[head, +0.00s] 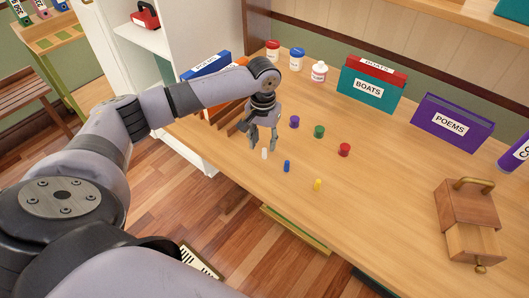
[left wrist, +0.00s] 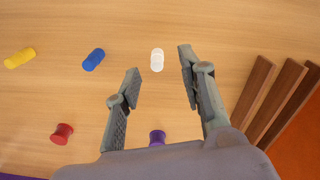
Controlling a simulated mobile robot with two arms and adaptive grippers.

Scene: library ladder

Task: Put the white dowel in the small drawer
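The white dowel (head: 265,154) is on the wooden table near its front edge and looks upright. It also shows in the left wrist view (left wrist: 157,60), in line with the gap between my fingertips. My left gripper (head: 263,142) is open and empty, just above and behind the dowel; its two fingers are spread in the left wrist view (left wrist: 160,62). I cannot tell the exact height between them. The small drawer (head: 472,244) is pulled out of a wooden box (head: 470,205) with a brass handle on top, at the right. My right gripper is not in view.
Purple (head: 294,122), green (head: 319,131) and red (head: 344,150) spools are behind. Bottles, a BOATS box (head: 369,90) and a POEMS box (head: 451,122) line the back. Wooden slats (left wrist: 277,95) lie beside my gripper.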

